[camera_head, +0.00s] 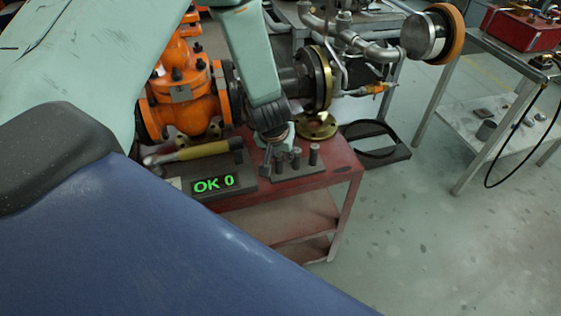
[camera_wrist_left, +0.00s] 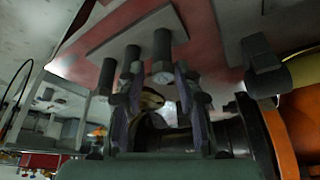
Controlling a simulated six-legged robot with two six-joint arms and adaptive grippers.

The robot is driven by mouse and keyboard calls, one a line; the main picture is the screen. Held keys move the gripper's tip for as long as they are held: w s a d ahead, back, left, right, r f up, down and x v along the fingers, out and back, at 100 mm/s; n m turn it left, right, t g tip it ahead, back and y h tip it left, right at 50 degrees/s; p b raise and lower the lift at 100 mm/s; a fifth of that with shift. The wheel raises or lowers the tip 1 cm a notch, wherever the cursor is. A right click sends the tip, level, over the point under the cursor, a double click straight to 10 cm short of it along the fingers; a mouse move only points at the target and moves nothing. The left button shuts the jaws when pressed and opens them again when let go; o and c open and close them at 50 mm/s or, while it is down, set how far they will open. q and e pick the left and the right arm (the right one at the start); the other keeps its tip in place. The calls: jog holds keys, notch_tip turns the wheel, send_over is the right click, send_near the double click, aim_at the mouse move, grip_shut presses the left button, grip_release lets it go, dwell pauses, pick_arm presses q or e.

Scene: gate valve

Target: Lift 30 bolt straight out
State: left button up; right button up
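Several dark bolts stand upright in a grey rack plate (camera_head: 299,173) on the red table, among them one bolt (camera_head: 314,154) at the right and another bolt (camera_head: 296,158) beside it. My left gripper (camera_head: 270,160) comes down from above at the left end of this row and partly hides it. In the left wrist view its two fingers are apart, and a bolt (camera_wrist_left: 162,56) shows between the fingertips (camera_wrist_left: 160,88). I cannot tell whether they touch it. Two more bolts show to the left there. Which bolt is number 30 cannot be read. My right gripper is not in view.
An orange gate valve (camera_head: 182,95) and a flanged pipe stand behind the rack. A brass ring (camera_head: 316,126) lies behind.

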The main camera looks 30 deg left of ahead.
pick_arm(q)
jog(key=shift+x, duration=0.95)
jog(key=shift+w+a+f, duration=0.15)
jog(key=shift+a+f, duration=0.1)
jog(key=shift+a, duration=0.15)
jog(key=shift+d+r, duration=0.3)
jog(key=shift+d, duration=0.05)
jog(key=c, duration=0.3)
jog(key=shift+a+f, duration=0.15)
jog(key=shift+a, duration=0.05)
grip_shut()
jog(key=shift+d, duration=0.1)
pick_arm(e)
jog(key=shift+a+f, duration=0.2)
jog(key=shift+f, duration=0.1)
pick_arm(q)
jog(key=shift+r+p, duration=0.3)
jog(key=shift+r, duration=0.25)
notch_tip(320, 180, up, 27)
jog(key=p, duration=2)
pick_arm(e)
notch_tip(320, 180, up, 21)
